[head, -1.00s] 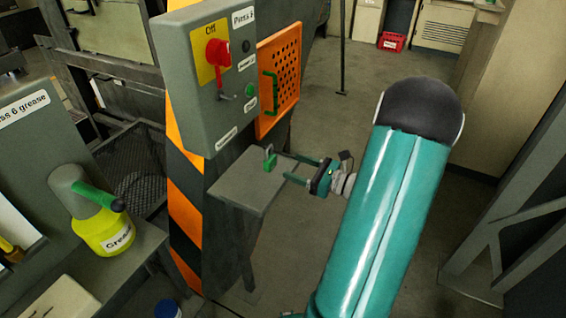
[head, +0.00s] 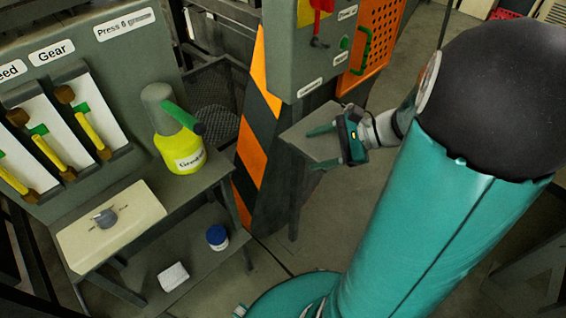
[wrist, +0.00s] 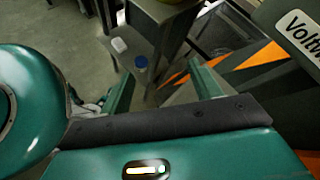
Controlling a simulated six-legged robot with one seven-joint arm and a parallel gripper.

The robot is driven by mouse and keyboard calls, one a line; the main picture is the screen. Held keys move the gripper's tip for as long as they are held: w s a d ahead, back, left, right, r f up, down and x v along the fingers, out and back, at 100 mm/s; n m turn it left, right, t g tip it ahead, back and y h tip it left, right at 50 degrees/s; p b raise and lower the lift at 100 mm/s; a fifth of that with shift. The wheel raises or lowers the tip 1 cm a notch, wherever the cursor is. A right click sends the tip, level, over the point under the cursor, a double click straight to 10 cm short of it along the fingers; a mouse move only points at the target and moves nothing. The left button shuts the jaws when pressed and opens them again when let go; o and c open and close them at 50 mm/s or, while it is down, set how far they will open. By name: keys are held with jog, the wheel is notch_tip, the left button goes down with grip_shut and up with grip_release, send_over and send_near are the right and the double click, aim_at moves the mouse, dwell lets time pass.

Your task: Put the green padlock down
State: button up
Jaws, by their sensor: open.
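My gripper (head: 312,150) is open, its two green fingers spread over or beside the small grey shelf (head: 296,134) at the striped post. I see nothing held between the fingers (wrist: 165,75) in the wrist view. I cannot make out the green padlock in either current view; it may be hidden behind my gripper. The earlier head frame shows it upright on this shelf, just beyond the fingertips.
The control box (head: 305,55) and orange perforated guard (head: 378,38) rise behind the shelf. At left, a bench bears a yellow grease bottle (head: 180,150) and a beige box (head: 110,225). A blue-lidded jar (head: 217,237) and white block (head: 173,276) lie lower.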

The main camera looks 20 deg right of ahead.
jog(key=s+a+r+n+h, duration=0.4)
jog(key=a+n+h, duration=0.1)
jog(key=n, duration=0.4)
jog(key=s+a+r+n+g+h, duration=0.1)
jog(key=s+a+r+n+h, duration=0.3)
jog(key=a+n, duration=0.4)
jog(key=shift+a+r+n+h, duration=0.2)
jog(key=shift+r+n+h, duration=0.35)
jog(key=shift+n, duration=0.55)
jog(key=shift+o, duration=0.3)
